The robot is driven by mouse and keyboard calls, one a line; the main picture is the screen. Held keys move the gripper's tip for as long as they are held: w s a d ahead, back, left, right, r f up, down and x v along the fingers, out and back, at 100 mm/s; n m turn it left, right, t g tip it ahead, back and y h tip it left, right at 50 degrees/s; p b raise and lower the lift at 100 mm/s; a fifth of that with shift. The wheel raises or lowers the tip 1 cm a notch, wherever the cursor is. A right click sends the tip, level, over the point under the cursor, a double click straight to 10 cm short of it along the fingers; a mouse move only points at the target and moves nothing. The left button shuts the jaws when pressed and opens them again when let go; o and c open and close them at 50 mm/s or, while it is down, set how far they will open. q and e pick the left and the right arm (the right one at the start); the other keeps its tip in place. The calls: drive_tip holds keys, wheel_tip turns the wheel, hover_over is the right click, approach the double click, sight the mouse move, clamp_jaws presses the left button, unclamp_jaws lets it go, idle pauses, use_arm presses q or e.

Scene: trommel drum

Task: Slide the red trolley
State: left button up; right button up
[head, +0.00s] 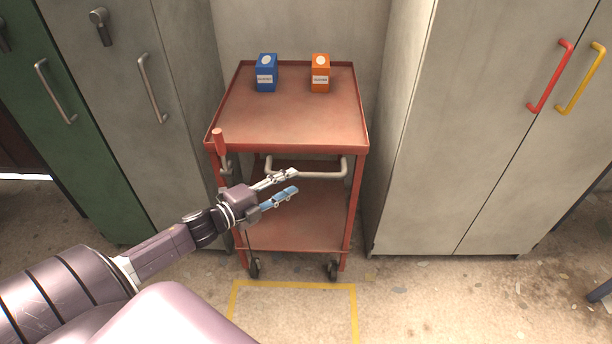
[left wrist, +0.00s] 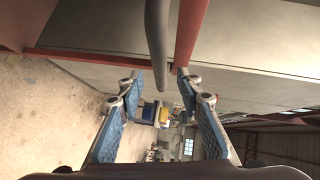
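The red trolley (head: 290,120) stands in a gap between cabinets, its wheels on the floor. A pale grey bar handle (head: 325,175) runs across its front below the top tray; it also shows in the left wrist view (left wrist: 157,40). A red-gripped lever (head: 218,142) is at its front left corner. My left gripper (head: 294,181) is at the trolley's front, by the handle. Its fingers are spread and empty. In the left wrist view the handle's near end lies between the fingertips in the picture; I cannot tell whether they touch. My right gripper is not in view.
A blue box (head: 266,75) and an orange box (head: 320,75) stand on the top tray. Grey cabinets flank the trolley closely, the right one (head: 430,200) and the left one (head: 180,100). A yellow floor outline (head: 295,284) lies in front on clear floor.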

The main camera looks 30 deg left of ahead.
sight(300, 178)
use_arm(q)
drive_tip(key=shift+x, duration=3.2)
drive_tip(key=shift+f, duration=0.1)
drive_tip(key=shift+c, duration=0.5)
clamp_jaws()
